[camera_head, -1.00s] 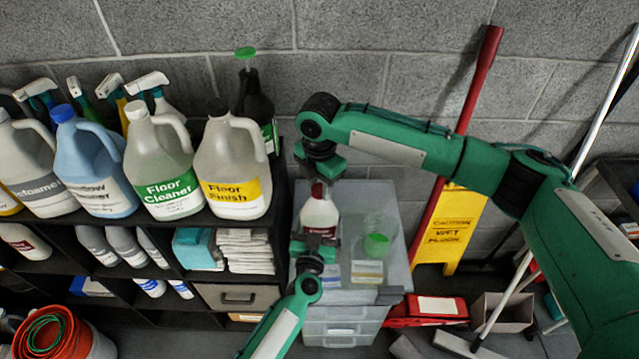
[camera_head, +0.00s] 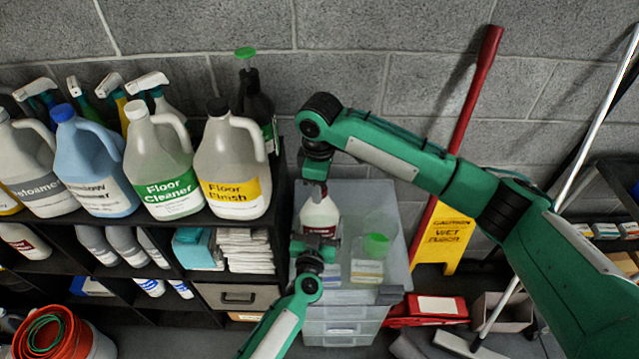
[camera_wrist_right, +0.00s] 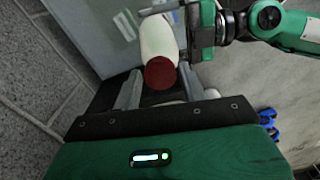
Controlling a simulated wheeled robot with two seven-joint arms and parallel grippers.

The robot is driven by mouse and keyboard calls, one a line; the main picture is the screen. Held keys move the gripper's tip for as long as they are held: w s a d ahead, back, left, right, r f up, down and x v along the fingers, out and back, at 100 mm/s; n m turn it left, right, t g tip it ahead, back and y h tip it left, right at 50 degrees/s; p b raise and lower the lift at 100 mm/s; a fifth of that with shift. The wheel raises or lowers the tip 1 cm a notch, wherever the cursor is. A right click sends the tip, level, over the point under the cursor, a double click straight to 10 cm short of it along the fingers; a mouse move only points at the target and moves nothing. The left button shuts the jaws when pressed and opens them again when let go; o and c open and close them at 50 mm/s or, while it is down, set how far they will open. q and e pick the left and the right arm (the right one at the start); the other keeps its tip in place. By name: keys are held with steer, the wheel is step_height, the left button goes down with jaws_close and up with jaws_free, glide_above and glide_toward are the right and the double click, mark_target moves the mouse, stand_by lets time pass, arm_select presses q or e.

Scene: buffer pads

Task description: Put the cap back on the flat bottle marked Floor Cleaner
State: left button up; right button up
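A white bottle (camera_head: 319,216) with a dark red label stands on the clear drawer unit; I cannot read its label. Its dark red cap (camera_wrist_right: 160,73) sits at the bottle's top end in the right wrist view. My left gripper (camera_head: 313,246) is closed around the bottle's lower body from the front. My right gripper (camera_head: 316,186) is above the bottle top. In the right wrist view its fingers (camera_wrist_right: 160,88) stand apart on either side of the cap, with narrow gaps showing. A large jug marked Floor Cleaner (camera_head: 160,165) stands on the shelf at left.
A clear container with a green top (camera_head: 375,246) stands right of the bottle on the drawer unit (camera_head: 390,205). A Floor Finish jug (camera_head: 232,165) and a dark bottle (camera_head: 256,105) stand left. A red pole (camera_head: 470,100) and yellow wet-floor sign (camera_head: 443,240) are right.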

steer(key=shift+o, duration=1.2)
step_height(320, 180, up, 12)
arm_select(q)
steer(key=o, duration=1.6)
steer(key=shift+o, duration=0.2)
steer(key=s+a+b, duration=0.2)
steer(key=s, duration=1.1)
steer(key=shift+s+a, duration=0.3)
arm_select(e)
step_height(320, 180, down, 2)
steer(key=shift+f, duration=0.1)
